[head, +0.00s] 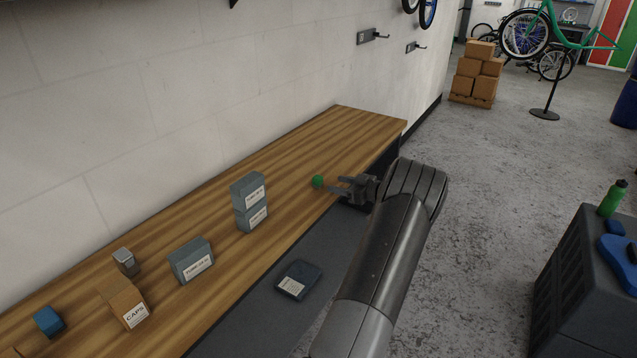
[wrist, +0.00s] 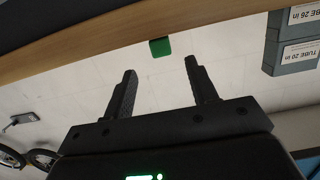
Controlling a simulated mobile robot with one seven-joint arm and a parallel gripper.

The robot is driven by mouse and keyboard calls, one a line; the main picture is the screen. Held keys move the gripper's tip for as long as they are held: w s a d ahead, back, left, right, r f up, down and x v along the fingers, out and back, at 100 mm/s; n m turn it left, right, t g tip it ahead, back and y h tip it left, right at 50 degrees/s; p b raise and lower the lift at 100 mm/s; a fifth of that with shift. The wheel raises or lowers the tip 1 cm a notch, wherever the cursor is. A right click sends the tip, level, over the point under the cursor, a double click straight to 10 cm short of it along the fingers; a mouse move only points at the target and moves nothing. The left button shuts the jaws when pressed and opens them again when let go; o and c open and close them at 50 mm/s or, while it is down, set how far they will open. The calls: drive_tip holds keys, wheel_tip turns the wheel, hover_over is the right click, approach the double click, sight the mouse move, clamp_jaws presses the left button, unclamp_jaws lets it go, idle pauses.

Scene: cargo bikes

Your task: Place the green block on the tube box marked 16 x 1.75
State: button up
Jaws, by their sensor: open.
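The green block (head: 318,181) stands on the wooden bench near its front edge; it also shows in the wrist view (wrist: 160,48). My gripper (head: 338,187) is open, its fingers pointing at the block, with the block just beyond the fingertips and nothing between them. Two grey tube boxes are stacked on the bench, an upper one (head: 247,183) and a lower one (head: 241,222); their wrist-view labels seem to read TUBE 26 in and TUBE 20 in. Another grey tube box (head: 184,254) stands nearer. I cannot read 16 x 1.75 on any label.
A flat dark box (head: 302,272) with an unreadable label lies on the grey surface below the bench front. A CAPS carton (head: 118,294), a grey block (head: 124,259) and a blue block (head: 48,321) stand at the near left. The bench beyond the green block is clear.

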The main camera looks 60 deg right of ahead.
sight(316, 176)
drive_tip(key=w, duration=0.3)
drive_tip(key=w+r, duration=0.1)
drive_tip(key=w, duration=0.1)
drive_tip(key=shift+w+a, duration=0.15)
drive_tip(key=shift+w, duration=0.15)
drive_tip(key=shift+w+f, duration=0.25)
drive_tip(key=shift+w, duration=0.6)
drive_tip(key=shift+w+f, duration=0.3)
drive_tip(key=shift+w, duration=0.6)
drive_tip(key=shift+w+f, duration=0.25)
drive_tip(key=shift+w, duration=0.6)
drive_tip(key=shift+c, duration=0.5)
drive_tip(key=c, duration=1)
drive_tip(key=shift+c, duration=0.2)
drive_tip(key=shift+r, duration=0.15)
